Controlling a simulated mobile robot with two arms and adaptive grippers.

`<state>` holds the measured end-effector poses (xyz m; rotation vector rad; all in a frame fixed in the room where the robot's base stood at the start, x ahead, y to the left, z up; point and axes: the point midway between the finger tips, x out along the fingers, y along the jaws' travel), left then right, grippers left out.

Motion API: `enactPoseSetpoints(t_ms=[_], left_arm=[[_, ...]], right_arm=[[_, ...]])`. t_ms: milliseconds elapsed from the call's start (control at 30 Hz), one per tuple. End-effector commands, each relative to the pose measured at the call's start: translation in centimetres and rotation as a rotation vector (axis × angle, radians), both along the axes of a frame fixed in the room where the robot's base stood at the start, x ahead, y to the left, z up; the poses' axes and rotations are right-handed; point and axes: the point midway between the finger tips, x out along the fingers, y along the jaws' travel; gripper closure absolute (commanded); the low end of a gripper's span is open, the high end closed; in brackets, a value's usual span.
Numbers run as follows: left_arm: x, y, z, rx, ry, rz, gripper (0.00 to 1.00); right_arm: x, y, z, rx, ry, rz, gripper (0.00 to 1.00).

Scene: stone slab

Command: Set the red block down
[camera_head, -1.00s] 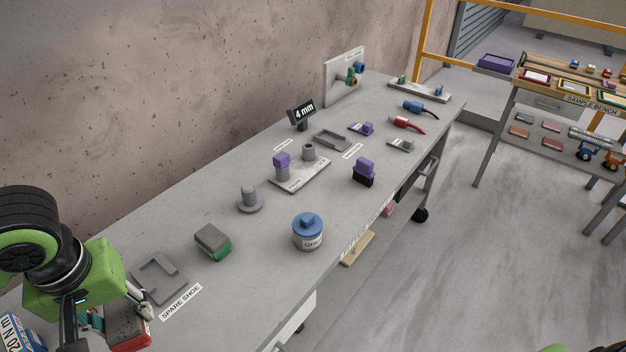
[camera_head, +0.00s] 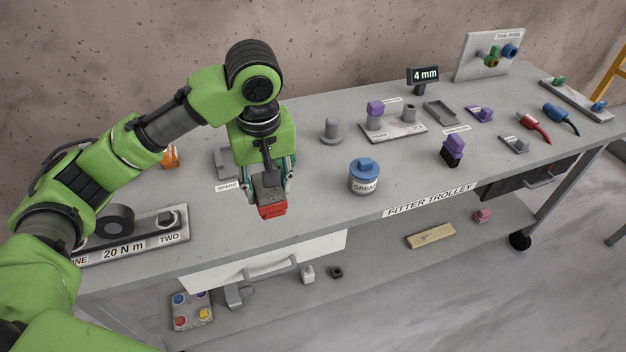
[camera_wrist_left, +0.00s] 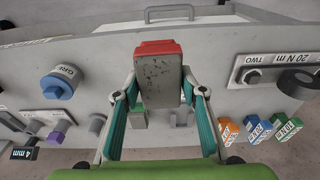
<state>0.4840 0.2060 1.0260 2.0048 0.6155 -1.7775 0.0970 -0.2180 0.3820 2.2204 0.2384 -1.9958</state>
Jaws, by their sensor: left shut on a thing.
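The red block (camera_head: 271,209), grey on its broad face and red at one end, is in my left gripper (camera_head: 268,190). In the left wrist view the red block (camera_wrist_left: 159,83) sits between the two teal-lined fingers of my left gripper (camera_wrist_left: 161,94), which are shut on its sides. The gripper points down over the front part of the fitter trolley's top (camera_head: 318,208), left of the blue-lidded grease pot (camera_head: 364,178). I cannot tell the gap under the block. The spare shoe tray (camera_head: 222,163) is partly hidden behind the gripper. My right gripper is not in view.
A 20 N m rack (camera_head: 140,240) stands to the left, and an orange block (camera_head: 170,157) behind it. A grey post (camera_head: 331,132) stands behind the grease pot. The top is clear between gripper and pot. The trolley's front edge is close.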

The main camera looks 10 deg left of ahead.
Motion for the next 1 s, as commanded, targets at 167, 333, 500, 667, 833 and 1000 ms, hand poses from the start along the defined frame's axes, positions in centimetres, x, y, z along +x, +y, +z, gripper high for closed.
enactPoseSetpoints(t_ms=[167, 333, 500, 667, 833, 1000], left_arm=[[4.0, -1.2, -1.9, -0.003, 0.001, 0.0, 0.91], [7.1, -1.9, -4.2, 0.0, 0.004, 0.0, 0.91], [9.4, -2.4, -6.9, 0.001, 0.0, -0.001, 0.91], [10.2, -2.7, -7.9, -0.001, 0.0, -0.002, 0.91], [10.6, -2.7, -9.6, 0.002, 0.001, -0.002, 0.91], [10.7, -2.8, -11.4, 0.0, -0.002, -0.002, 0.91]], right_arm=[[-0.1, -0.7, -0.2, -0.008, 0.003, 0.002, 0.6], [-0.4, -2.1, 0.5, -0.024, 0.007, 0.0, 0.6], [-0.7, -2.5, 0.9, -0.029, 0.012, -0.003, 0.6], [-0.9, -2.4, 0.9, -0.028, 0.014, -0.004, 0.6], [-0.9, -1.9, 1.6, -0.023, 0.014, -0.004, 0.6], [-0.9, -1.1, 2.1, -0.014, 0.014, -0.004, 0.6]])
